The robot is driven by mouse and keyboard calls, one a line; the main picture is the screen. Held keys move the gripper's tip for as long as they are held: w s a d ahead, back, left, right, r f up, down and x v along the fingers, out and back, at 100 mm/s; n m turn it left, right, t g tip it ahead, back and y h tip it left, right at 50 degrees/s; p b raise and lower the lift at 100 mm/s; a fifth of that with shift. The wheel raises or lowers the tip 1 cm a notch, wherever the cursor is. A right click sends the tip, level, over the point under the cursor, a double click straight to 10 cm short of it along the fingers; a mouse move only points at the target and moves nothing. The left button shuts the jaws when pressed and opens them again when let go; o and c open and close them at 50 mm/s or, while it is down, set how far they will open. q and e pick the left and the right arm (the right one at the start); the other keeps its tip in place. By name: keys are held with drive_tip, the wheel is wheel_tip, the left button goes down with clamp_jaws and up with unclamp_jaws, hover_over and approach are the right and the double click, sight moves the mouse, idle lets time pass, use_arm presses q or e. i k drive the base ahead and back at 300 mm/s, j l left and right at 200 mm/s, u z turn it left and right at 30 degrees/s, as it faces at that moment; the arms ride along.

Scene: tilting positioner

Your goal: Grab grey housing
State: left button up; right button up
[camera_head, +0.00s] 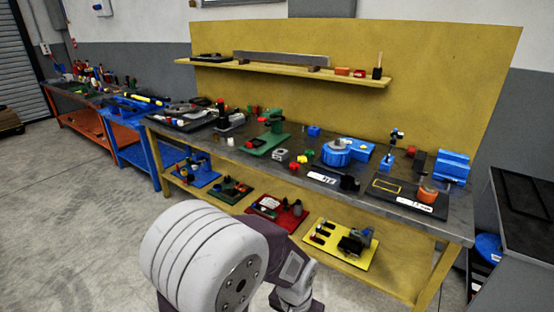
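A small light grey block-like part (280,154), which looks like the grey housing, lies on the dark top of the yellow workbench (225,149), near its front edge. To its right stands a round blue fixture (336,156) with a grey piece (338,144) on top. At this size I cannot tell for sure which grey part is the housing. Part of one of my arms fills the bottom middle, in front of the bench and apart from the grey parts. Neither gripper's fingers show.
A green fixture (267,139) stands left of the grey part, with small red, yellow and green pieces to its right. A black board with an orange cup (428,194) and a blue block (453,167) are at the right end. Colored trays fill the lower shelf. Open floor lies front left.

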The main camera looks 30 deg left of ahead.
sight(279, 155)
drive_tip(key=u, duration=1.65)
